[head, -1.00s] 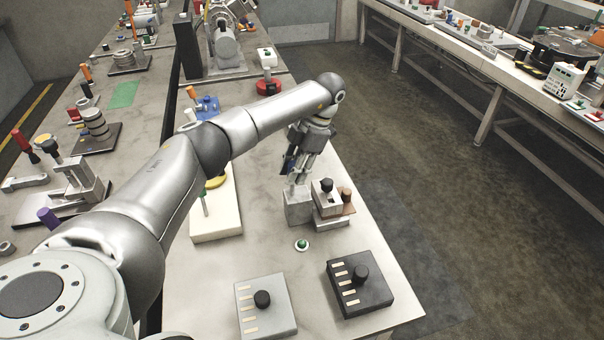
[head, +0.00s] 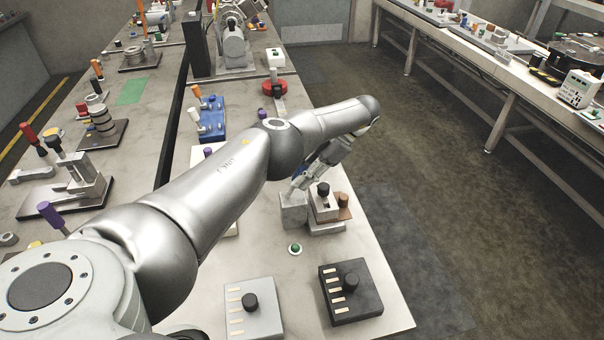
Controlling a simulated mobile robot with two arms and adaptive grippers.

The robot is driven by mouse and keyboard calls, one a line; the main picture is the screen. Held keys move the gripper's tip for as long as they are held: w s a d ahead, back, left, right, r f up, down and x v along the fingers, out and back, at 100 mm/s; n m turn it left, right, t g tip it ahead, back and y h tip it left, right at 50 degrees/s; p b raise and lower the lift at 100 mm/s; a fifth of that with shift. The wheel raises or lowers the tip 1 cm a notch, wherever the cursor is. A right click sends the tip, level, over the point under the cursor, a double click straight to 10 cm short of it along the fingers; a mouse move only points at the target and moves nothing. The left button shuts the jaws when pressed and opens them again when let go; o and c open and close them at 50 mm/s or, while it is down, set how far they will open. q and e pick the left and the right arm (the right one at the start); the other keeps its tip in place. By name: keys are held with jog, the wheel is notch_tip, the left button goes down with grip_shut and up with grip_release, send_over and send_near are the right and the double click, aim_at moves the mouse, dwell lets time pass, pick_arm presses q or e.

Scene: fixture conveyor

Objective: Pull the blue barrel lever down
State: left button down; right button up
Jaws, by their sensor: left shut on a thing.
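My left gripper (head: 306,178) is shut on the blue barrel lever (head: 299,171). Only a small patch of blue shows at the fingers; the gripper and forearm hide most of the lever. The gripper leans, coming down from the upper right. It sits just above a light grey block (head: 293,212) near the right side of the bench, which seems to be the lever's base. My right gripper is not in view.
Beside the grey block stands a small fixture with a black knob (head: 323,189) and a copper-coloured cylinder (head: 343,201). A green button (head: 295,249) and two knob boxes, grey (head: 266,322) and black (head: 338,306), stand nearer. A blue fixture (head: 212,124) is farther back.

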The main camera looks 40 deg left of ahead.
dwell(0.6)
pick_arm(q)
jog(key=c, duration=1.2)
grip_release()
jog(key=shift+w+d, duration=0.1)
jog(key=shift+w, duration=0.05)
jog(key=shift+o, duration=0.2)
jog(key=shift+w+r, duration=0.15)
jog(key=shift+r, duration=0.4)
jog(key=shift+s+r, duration=0.2)
jog(key=shift+r, duration=4.2)
